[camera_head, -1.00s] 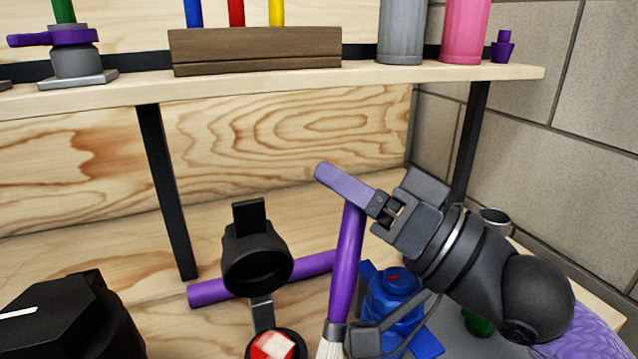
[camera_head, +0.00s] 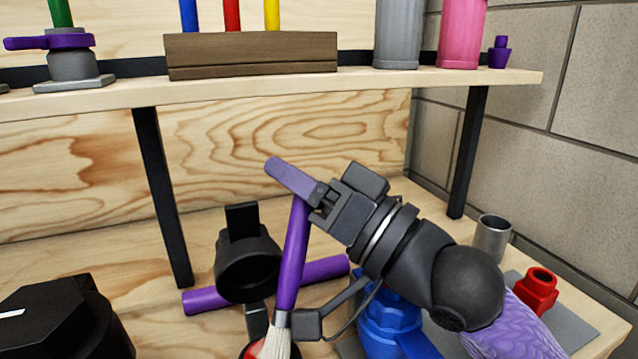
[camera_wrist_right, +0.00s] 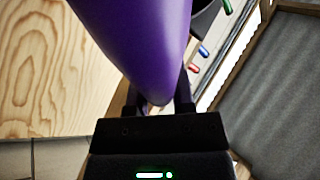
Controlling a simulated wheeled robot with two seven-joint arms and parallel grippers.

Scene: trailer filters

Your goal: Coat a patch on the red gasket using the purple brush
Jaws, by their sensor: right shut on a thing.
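My right gripper (camera_head: 312,200) is shut on the purple brush (camera_head: 293,255). The brush slants downward, with its pale bristles (camera_head: 273,343) at the bottom edge of the head view. In the right wrist view its purple handle (camera_wrist_right: 140,40) fills the space in front of the fingers. The bristles overlap a red piece (camera_head: 254,350), apparently the red gasket, in a dark round holder. Most of it is hidden or cut off, so contact cannot be told.
A blue part (camera_head: 393,325) lies under my right arm. A red fitting (camera_head: 539,290) and metal cup (camera_head: 492,238) are at right. A shelf (camera_head: 120,93) runs above.

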